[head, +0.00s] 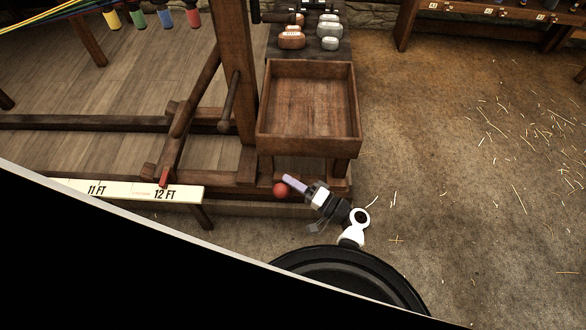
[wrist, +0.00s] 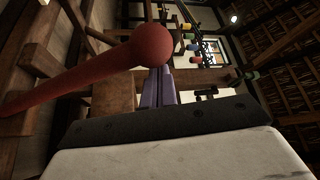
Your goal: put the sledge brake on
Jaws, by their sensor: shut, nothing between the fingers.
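A red lever with a round ball knob, which looks like the sledge brake (wrist: 150,46), crosses the wrist view from the lower left, its knob near the upper middle. In the head view only its red knob (head: 281,190) shows clearly, low at the front of the wooden sledge frame (head: 235,178). My gripper (head: 287,179) has purple fingers, shut and empty, just beside the knob. In the wrist view the fingers (wrist: 160,76) lie right behind or beside the knob; whether they touch it I cannot tell.
An empty wooden tray (head: 309,108) stands on the frame above my gripper. Weights (head: 292,38) sit on a dark shelf behind it. A white scale board (head: 130,190) marked 11 FT and 12 FT has a red pointer (head: 164,177). The straw-strewn floor on the right is open.

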